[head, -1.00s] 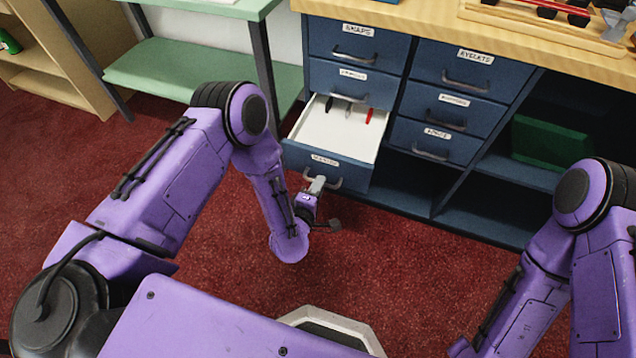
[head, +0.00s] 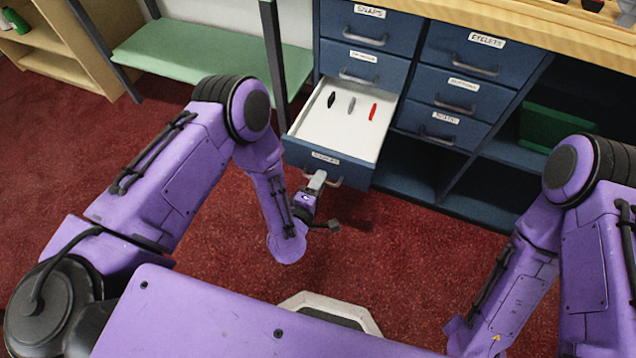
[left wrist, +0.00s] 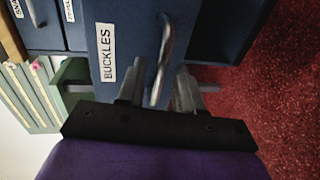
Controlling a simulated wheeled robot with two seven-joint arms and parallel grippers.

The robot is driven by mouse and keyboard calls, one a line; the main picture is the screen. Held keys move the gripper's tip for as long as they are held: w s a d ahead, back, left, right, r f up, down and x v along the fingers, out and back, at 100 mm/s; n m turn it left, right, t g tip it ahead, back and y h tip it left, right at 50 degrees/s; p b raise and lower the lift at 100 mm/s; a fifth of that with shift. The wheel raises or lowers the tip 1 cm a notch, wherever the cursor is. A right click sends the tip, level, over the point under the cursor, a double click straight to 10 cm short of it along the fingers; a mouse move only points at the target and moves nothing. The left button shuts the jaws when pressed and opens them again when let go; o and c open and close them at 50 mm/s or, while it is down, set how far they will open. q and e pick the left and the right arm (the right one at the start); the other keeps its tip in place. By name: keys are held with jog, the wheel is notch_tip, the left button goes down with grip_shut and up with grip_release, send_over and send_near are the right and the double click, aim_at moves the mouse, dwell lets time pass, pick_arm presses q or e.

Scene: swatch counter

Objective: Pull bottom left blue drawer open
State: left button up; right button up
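The bottom left blue drawer (head: 298,154), labelled BUCKLES, is pulled well out of the cabinet and shows its white inside. A black, a grey and a red small item lie in it. My left gripper (head: 316,181) is at the drawer's metal handle (head: 336,182). In the left wrist view the handle (left wrist: 166,45) runs between the two fingers (left wrist: 160,85), with gaps showing on both sides. The fingers look open around it; contact is not clear. My right arm shows at the right, but its gripper is not visible.
Other blue drawers (head: 455,90) above and to the right are closed. Open shelves with a green box (head: 560,125) are at the right. A green-shelved rack (head: 190,58) stands at the left. Red carpet in front is clear.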

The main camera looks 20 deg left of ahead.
pick_arm(q)
jog(key=v, duration=1)
jog(key=shift+s+p, duration=0.3)
jog(key=shift+p, duration=0.1)
